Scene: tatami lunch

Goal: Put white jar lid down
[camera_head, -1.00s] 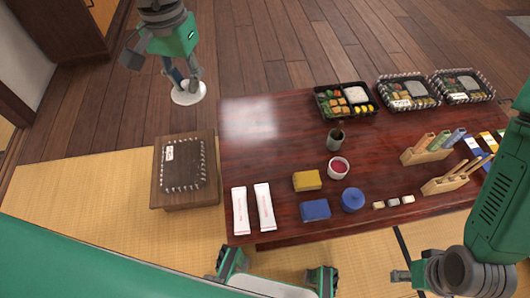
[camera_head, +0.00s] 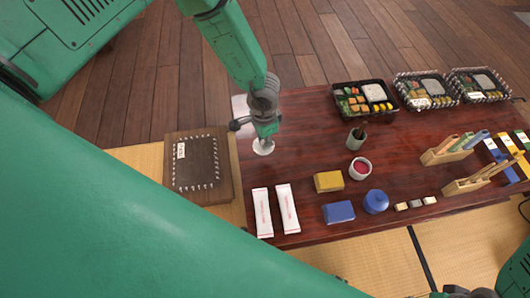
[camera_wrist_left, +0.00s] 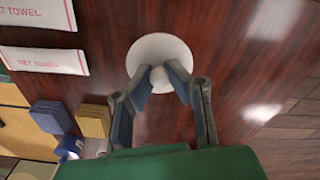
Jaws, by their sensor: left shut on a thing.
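The white jar lid (camera_head: 263,146) is a round white disc with a small knob. My left gripper (camera_head: 265,133) is shut on it, over the left end of the dark red table. In the left wrist view the two fingertips pinch the knob of the lid (camera_wrist_left: 160,48), with red wood below it. I cannot tell whether the lid touches the wood. An open pale jar (camera_head: 360,170) with red contents stands mid-table, well to the right of the lid. Only a dark part of my right gripper (camera_head: 450,292) seems to show at the bottom edge; its fingers are unclear.
Bento trays (camera_head: 365,98) line the back. A brown box (camera_head: 197,167) stands left of the table. The back-left tabletop is clear.

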